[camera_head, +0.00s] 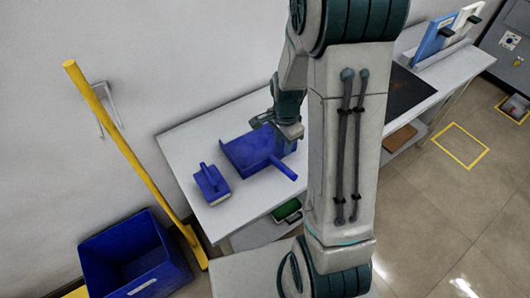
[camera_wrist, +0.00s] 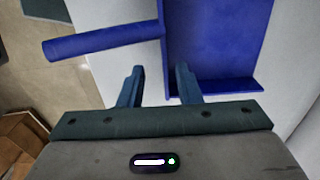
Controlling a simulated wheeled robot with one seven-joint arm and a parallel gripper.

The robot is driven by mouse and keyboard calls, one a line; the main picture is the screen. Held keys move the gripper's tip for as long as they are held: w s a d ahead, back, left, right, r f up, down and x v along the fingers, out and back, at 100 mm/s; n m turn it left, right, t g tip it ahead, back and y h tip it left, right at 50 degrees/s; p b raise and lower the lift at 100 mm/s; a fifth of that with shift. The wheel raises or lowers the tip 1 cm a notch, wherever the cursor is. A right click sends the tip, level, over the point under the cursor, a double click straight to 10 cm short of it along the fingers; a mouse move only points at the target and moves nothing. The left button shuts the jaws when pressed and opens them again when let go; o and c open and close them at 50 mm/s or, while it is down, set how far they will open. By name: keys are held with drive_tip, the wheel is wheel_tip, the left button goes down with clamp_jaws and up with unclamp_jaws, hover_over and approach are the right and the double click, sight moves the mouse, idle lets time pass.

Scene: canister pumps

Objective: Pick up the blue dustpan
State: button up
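The blue dustpan (camera_head: 250,149) lies on the white bench, its handle (camera_head: 284,171) pointing toward the lower right in the head view. In the wrist view the dustpan's pan (camera_wrist: 215,40) fills the upper right and its round handle (camera_wrist: 95,42) runs to the left. My gripper (camera_wrist: 158,72) is open, with a gap between its two fingers. Its fingertips are near the pan's edge, below the handle's root in the wrist view. Nothing is seen between the fingers except bench and pan edge. Whether a finger touches the pan cannot be told. In the head view my arm partly hides the gripper.
A blue brush (camera_head: 212,184) lies left of the dustpan on the white bench (camera_head: 185,145). A blue bin (camera_head: 135,262) and a yellow pole (camera_head: 125,150) stand to the left. A dark mat (camera_head: 408,92) and blue and white upright items (camera_head: 434,40) are farther right.

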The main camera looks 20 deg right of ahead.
sight(280, 151)
drive_tip(key=shift+w+a+f, duration=0.1)
drive_tip(key=shift+a+f, duration=0.05)
drive_tip(key=shift+f, duration=1.05)
drive_tip(key=shift+w+a+f, duration=0.1)
drive_tip(key=shift+f, duration=1.1)
clamp_jaws()
